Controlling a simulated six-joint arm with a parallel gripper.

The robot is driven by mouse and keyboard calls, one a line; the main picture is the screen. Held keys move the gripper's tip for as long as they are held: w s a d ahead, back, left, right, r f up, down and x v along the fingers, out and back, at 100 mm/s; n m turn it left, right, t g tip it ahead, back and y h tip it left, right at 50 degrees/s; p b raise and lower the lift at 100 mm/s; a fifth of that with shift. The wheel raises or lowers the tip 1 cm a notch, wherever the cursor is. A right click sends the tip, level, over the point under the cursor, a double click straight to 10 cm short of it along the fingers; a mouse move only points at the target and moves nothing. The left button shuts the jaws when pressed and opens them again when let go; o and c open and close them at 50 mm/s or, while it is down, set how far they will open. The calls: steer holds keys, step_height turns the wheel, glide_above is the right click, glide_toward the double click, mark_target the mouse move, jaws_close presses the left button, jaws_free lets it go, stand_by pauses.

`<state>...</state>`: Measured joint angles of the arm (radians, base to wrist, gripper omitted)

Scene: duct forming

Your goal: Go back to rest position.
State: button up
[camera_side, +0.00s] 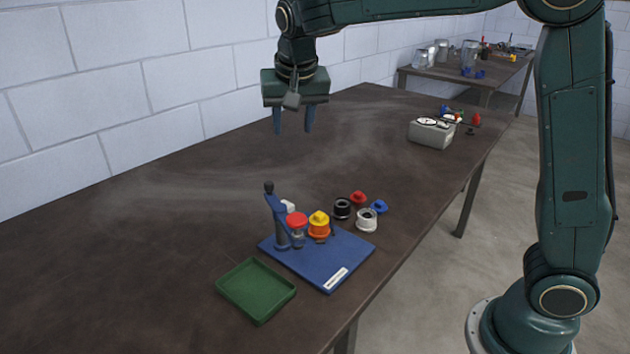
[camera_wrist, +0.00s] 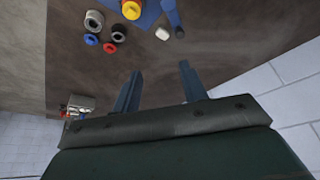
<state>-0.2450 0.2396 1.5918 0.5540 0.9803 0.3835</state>
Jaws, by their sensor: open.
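My gripper (camera_side: 293,122) hangs above the brown table (camera_side: 120,250), fingers pointing down, in the side view. Its two blue fingers are apart with nothing between them. In the wrist view my gripper (camera_wrist: 158,80) also shows open and empty over bare tabletop. The gripper is well clear of the parts on the table.
A blue board (camera_side: 322,262) holds a blue lever device (camera_side: 278,220), a red-topped part (camera_side: 297,226) and a yellow part (camera_side: 319,222). A green tray (camera_side: 256,290) lies in front. Black (camera_side: 342,208) and white (camera_side: 366,219) rings lie behind. A grey box (camera_side: 431,134) stands farther back.

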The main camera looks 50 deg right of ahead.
steer(key=s+d+r+n+t+y, duration=0.1)
steer(key=s+d+n, duration=0.1)
steer(key=s, duration=0.6)
steer(key=s+d+r+n, duration=0.2)
steer(key=s, duration=0.5)
steer(key=s+f+n, duration=0.1)
steer(key=s+f, duration=0.2)
steer(key=s, duration=0.4)
steer(key=s+a+f+n+t+y, duration=0.1)
steer(key=s+f+n, duration=0.1)
steer(key=s, duration=0.5)
steer(key=shift+s+a+f+y, duration=0.25)
steer(key=shift+f+y, duration=0.05)
steer(key=shift+f, duration=0.2)
